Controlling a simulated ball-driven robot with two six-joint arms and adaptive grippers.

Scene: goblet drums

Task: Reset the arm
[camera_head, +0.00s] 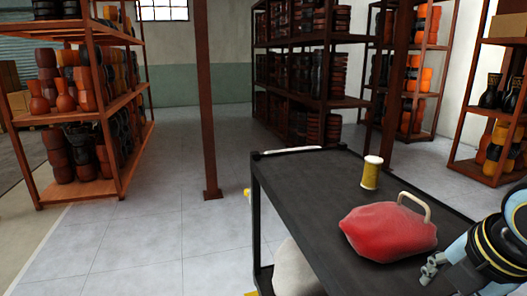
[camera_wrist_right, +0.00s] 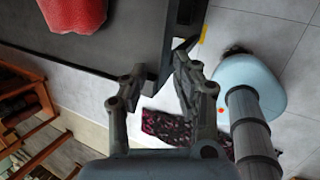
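My right arm comes in at the lower right of the head view, with its gripper (camera_head: 432,268) near the right part of the dark cart top. In the right wrist view the two fingers of this gripper (camera_wrist_right: 160,72) stand apart with nothing between them. A red rounded bag with a beige handle (camera_head: 388,232) lies on the cart just left of the gripper, apart from it. The red bag (camera_wrist_right: 72,12) also shows at the top left of the wrist view. My left gripper is not in view.
The black cart (camera_head: 315,185) carries a yellow spool-like can with a pale top (camera_head: 371,173) behind the bag. A pale sack (camera_head: 297,270) is low in the cart. Shelves of drums (camera_head: 75,92) stand behind. A brown post (camera_head: 205,110) rises from open floor on the left.

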